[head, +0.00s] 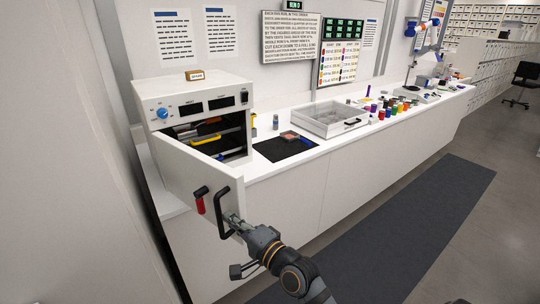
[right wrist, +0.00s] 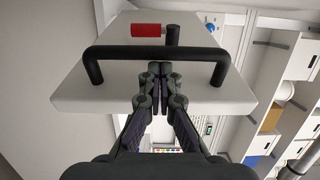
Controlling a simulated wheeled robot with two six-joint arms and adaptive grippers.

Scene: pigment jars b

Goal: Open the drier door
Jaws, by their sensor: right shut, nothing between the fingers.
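The drier (head: 190,108) is a white box with a blue knob at the left end of the counter. Its door (head: 190,172) stands swung open towards me, and the dark inside with yellow-edged trays shows. The door carries a black bar handle (head: 222,214) and a red-gripped latch (head: 200,204). My right gripper (head: 231,218) is shut and empty, its fingertips at the handle. In the right wrist view the shut fingertips (right wrist: 160,68) meet the middle of the handle bar (right wrist: 125,53); whether they touch it I cannot tell. My left gripper is out of view.
A black mat (head: 272,152) with a reddish item and a clear-lidded tray (head: 328,120) lie on the counter right of the drier. Several coloured jars (head: 392,108) stand farther along. The floor in front, with a dark floor mat (head: 400,225), is clear.

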